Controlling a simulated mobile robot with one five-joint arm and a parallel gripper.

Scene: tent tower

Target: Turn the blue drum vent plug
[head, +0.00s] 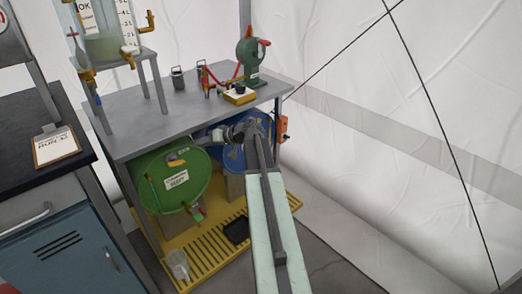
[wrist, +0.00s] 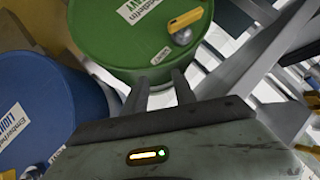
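The blue drum (head: 233,158) lies under the table, partly hidden behind my gripper and arm in the head view. In the wrist view the blue drum (wrist: 40,112) is at the left, with a white label on its face. I cannot make out its vent plug in either view. My gripper (wrist: 161,82) is open, its two fingers apart with nothing between them. They point at the lower edge of the green drum (wrist: 125,40) in the wrist view. In the head view my gripper (head: 238,131) is near the table's front edge, before the blue drum.
The green drum (head: 172,178) lies left of the blue one, with a yellow fitting (wrist: 185,19) on its face. A yellow slatted pallet (head: 215,262) is below. The grey table (head: 150,115) holds a green pump (head: 250,52). Floor to the right is clear.

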